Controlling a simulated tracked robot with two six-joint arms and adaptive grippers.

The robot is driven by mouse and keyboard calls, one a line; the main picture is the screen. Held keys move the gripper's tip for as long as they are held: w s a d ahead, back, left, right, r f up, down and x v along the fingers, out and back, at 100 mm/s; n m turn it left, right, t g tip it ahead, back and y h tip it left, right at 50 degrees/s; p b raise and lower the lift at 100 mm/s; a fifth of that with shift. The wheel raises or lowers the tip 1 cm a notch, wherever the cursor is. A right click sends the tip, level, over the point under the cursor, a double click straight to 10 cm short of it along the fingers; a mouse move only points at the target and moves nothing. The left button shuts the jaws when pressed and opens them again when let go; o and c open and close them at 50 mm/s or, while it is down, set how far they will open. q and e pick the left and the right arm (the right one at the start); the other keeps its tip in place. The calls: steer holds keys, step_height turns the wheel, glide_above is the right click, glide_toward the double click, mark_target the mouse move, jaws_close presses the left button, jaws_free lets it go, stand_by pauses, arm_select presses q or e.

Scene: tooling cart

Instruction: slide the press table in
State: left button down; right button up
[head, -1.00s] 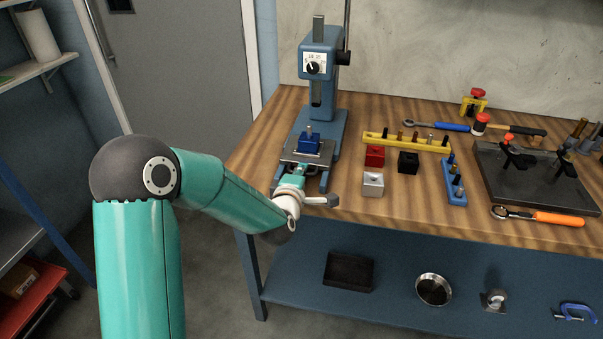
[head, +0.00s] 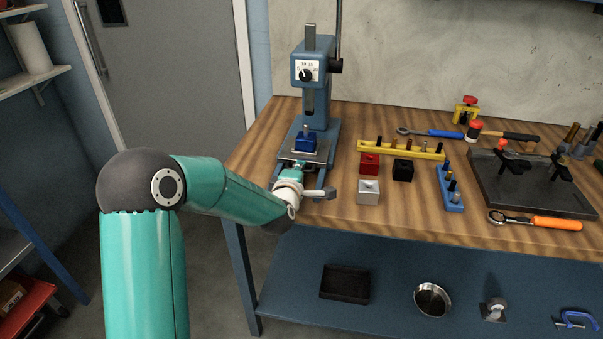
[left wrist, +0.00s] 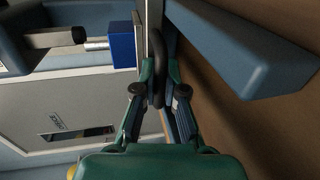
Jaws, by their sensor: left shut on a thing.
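The blue arbor press (head: 309,70) stands at the left end of the bench. Its grey sliding press table (head: 321,152) carries a blue block (head: 305,145) with a pin on top. The block sits just in front of the line of the ram (head: 308,100). My left gripper (head: 297,170) is at the table's front edge. In the left wrist view the left gripper (left wrist: 156,97) is shut on a dark loop handle (left wrist: 159,70) at the edge of the plate. The blue block (left wrist: 122,48) stands beyond it. My right gripper is out of view.
Right of the press are a red block (head: 369,164), a silver block (head: 368,192), a black block (head: 403,170) and a yellow pin rack (head: 400,150). A dark fixture plate (head: 530,185) lies farther right.

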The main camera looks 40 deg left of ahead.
arm_select(q)
steer(key=c, duration=1.2)
jaws_free()
steer(key=shift+f, duration=0.15)
steer(key=shift+s+d, duration=0.1)
steer(key=shift+s, duration=0.05)
steer(key=v, duration=1.1)
steer(key=shift+s+d, duration=0.1)
steer(key=shift+s, duration=0.25)
